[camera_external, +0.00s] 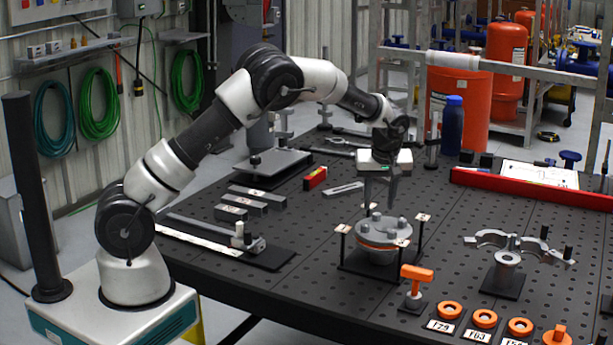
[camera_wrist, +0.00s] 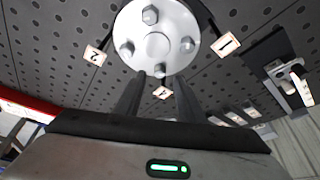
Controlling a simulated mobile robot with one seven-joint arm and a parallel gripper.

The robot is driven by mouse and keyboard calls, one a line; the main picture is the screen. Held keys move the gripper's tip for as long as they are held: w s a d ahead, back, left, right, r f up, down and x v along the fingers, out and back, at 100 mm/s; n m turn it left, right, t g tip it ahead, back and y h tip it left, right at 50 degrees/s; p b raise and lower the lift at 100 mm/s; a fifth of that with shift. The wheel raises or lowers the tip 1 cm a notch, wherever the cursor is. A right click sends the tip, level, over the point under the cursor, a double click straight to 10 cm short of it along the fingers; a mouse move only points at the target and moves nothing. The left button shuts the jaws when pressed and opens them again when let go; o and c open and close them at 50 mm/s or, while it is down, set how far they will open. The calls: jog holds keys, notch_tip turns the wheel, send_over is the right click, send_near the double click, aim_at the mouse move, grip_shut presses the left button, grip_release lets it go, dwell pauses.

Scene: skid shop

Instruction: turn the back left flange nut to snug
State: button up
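The round grey flange (camera_external: 382,226) with its orange ring sits on a stand on the table, nuts facing up. In the wrist view the flange (camera_wrist: 157,33) shows hex nuts at the top (camera_wrist: 150,14), left (camera_wrist: 127,48), right (camera_wrist: 187,44) and bottom (camera_wrist: 160,70). I cannot tell for sure which is the back left flange nut. My gripper (camera_external: 380,203) points down over the far side of the flange. In the wrist view my gripper (camera_wrist: 160,80) has its fingers apart and empty, with the bottom nut showing between and just beyond the tips. Contact is not visible.
Numbered tags, such as tag 2 (camera_wrist: 95,56) and tag 1 (camera_wrist: 225,44), stand on posts around the flange. An orange-handled tool (camera_external: 416,280) stands in front, near several orange rings (camera_external: 485,318). A split clamp (camera_external: 510,243) stands to the right. The perforated table (camera_external: 335,300) is clear at front left.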

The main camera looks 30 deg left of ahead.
aim_at(376, 214)
jog(key=shift+x, duration=1.9)
grip_shut()
jog(key=m+b, duration=0.1)
jog(key=m+h+b, duration=0.1)
jog(key=m+b, duration=0.1)
jog(key=shift+a+f+m+t, duration=0.1)
jog(key=shift+a+m+t, duration=0.15)
jog(key=shift+m+t, duration=0.05)
jog(key=shift+a+m+h+b, duration=0.15)
jog(key=shift+m+h+b, duration=0.6)
jog(key=shift+m, duration=1.05)
